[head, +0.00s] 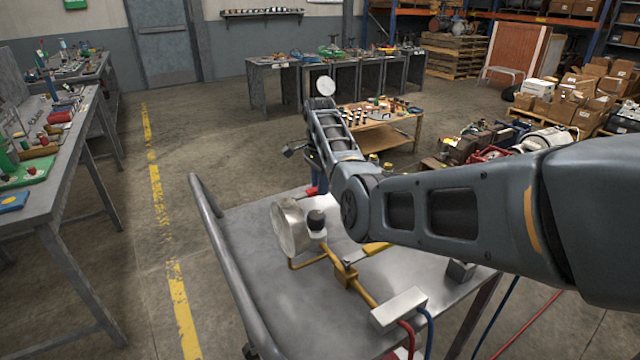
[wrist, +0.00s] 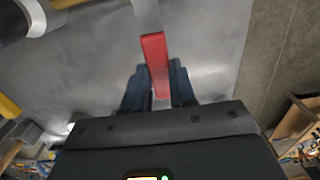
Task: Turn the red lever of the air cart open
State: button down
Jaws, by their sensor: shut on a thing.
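The air cart (head: 242,240) stands in front of me, with a metal top and a tube handle on its left. On it are a round gauge (head: 287,226), brass piping (head: 362,291) and a grey block with a red and a blue hose. The red lever (wrist: 156,62) shows in the wrist view, its red grip on a pale metal arm. My gripper (wrist: 160,94) is shut on the red grip, one dark finger on each side. In the head view my arm hides most of the lever; a bit of red (head: 314,190) shows beside my gripper.
A workbench (head: 60,170) with tools stands at the left. A low wooden table (head: 385,140) with small parts is beyond the cart. Boxes and machinery fill the right. The floor left of the cart, with a yellow line, is clear.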

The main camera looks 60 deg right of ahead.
dwell(0.4)
jog(key=shift+w+d+n+b, duration=0.35)
jog(key=shift+w+n+b, duration=0.4)
jog(key=shift+n, duration=0.35)
jog(key=w+n+b, duration=0.2)
jog(key=shift+d+f+n, duration=0.1)
jog(key=shift+d+n, duration=0.15)
jog(key=shift+n, duration=0.05)
jog(key=w+n+b, duration=0.3)
jog(key=n+b, duration=0.1)
jog(key=shift+w+a+n, duration=0.1)
jog(key=shift+w+n, duration=0.1)
jog(key=shift+n, duration=0.1)
jog(key=w+n+b, duration=0.2)
jog(key=shift+a+n, duration=0.3)
jog(key=shift+a, duration=0.1)
jog(key=shift+w+a+n+b, duration=0.35)
jog(key=shift+w+n+b, duration=0.2)
jog(key=shift+n+b, duration=0.35)
jog(key=shift+w+a+n+b, duration=0.15)
jog(key=shift+w+a+n, duration=0.45)
jog(key=shift+n, duration=0.5)
jog(key=shift+w+a+n+b, duration=0.15)
jog(key=shift+w+a+n, duration=0.45)
jog(key=shift+n, duration=0.5)
jog(key=shift+a, duration=0.1)
jog(key=c, duration=0.9)
grip_release()
jog(key=shift+s, duration=0.1)
